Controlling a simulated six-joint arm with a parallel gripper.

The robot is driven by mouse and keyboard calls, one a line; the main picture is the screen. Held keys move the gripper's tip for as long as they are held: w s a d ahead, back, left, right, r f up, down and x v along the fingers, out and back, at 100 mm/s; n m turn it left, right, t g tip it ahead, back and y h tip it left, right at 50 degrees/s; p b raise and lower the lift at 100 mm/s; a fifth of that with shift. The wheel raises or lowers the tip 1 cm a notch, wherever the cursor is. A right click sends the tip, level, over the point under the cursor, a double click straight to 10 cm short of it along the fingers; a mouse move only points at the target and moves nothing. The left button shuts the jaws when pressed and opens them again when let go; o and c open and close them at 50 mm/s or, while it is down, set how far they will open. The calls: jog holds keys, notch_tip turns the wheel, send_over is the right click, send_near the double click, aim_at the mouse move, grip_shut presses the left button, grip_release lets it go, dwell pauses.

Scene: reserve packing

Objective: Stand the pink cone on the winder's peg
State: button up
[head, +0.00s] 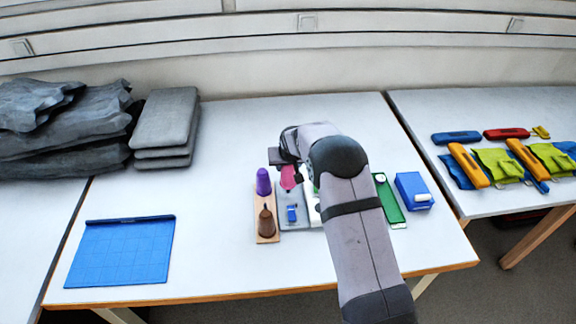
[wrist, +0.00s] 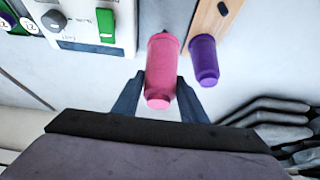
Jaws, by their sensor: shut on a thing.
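The pink cone (head: 289,178) is near the far end of a grey strip (head: 291,221), left of my arm. In the wrist view the pink cone (wrist: 161,70) sits between my two fingers, which are shut on it. My gripper (wrist: 157,95) shows partly in the head view, where my wrist hides much of it. I cannot tell whether the cone touches the surface below. A white unit with a green switch (wrist: 104,28), perhaps the winder, stands beside the grey strip. My arm mostly hides it in the head view. I cannot make out its peg.
A wooden board (head: 268,238) left of the strip holds a purple cone (head: 263,182) and a brown cone (head: 266,222). A green board (head: 388,200) and blue box (head: 413,190) lie right of my arm. A blue mat (head: 120,252) lies at left; the table between is clear.

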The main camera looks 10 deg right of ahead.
jog(key=shift+f+b, duration=1.95)
jog(key=shift+f, duration=0.3)
dwell(1.2)
jog(key=o, duration=1.6)
jog(key=shift+o, duration=0.2)
notch_tip(320, 180, up, 11)
jog(key=p, duration=0.6)
dwell(0.3)
dwell(0.4)
